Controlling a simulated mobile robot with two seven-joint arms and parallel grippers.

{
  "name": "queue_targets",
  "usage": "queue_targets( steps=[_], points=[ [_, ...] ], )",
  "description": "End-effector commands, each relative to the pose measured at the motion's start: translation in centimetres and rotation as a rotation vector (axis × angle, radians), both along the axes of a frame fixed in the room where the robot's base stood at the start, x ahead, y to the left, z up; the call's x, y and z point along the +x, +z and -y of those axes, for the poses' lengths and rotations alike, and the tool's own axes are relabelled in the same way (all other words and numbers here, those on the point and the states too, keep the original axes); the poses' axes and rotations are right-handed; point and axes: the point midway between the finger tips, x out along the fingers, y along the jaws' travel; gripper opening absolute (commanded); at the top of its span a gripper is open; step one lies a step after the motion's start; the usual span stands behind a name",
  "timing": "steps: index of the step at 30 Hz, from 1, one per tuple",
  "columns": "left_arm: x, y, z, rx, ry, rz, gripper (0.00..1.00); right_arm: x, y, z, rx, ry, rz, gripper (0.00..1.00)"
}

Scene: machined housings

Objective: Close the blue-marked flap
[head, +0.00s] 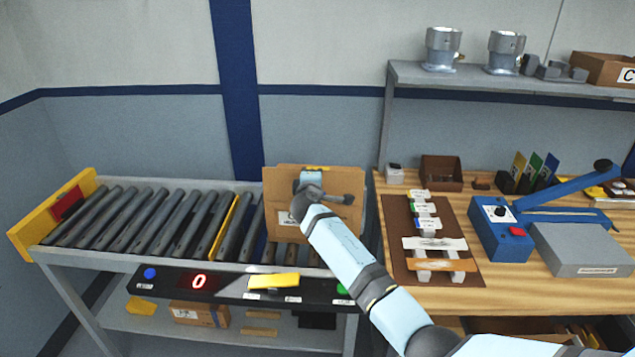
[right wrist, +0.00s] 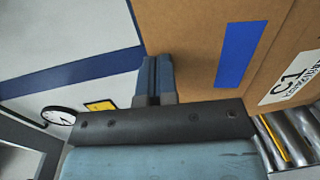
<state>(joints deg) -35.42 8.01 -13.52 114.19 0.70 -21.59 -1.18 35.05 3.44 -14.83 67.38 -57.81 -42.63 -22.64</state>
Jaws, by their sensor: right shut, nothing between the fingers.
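A brown cardboard box (head: 283,190) with a white label sits at the right end of the roller conveyor. In the right wrist view a cardboard flap (right wrist: 195,30) carries a blue mark (right wrist: 240,55). It meets the panel with the C1 label (right wrist: 293,72) along a crease and looks raised, though its exact angle is unclear. My right gripper (right wrist: 156,75) is shut and empty, beside the flap's left edge; I cannot tell whether it touches. In the head view my right gripper (head: 312,180) is in front of the box and hides part of it. My left gripper is out of view.
The roller conveyor (head: 150,225) is clear to the left of the box. A control panel (head: 225,284) runs along its front edge. The wooden workbench (head: 480,275) at right holds a brown mat with parts and a blue lever device (head: 500,228). A shelf (head: 480,75) stands behind.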

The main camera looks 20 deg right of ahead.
Motion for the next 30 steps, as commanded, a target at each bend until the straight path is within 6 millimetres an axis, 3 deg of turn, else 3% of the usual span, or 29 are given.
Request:
queue_targets(
  steps=[5,10,24,30],
  points=[
    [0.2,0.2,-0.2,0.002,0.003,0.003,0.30,1.7,0.0,0.6,-0.001,-0.001,0.000,0.00],
    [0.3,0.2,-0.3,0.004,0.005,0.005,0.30,3.0,0.0,1.1,0.071,-0.001,-0.126,0.00],
    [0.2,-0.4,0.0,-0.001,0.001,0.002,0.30,6.2,-1.7,2.8,0.064,-0.001,-0.127,0.00],
    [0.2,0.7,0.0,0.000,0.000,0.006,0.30,7.3,-2.6,3.3,0.155,0.000,-0.297,0.00]
  ],
)
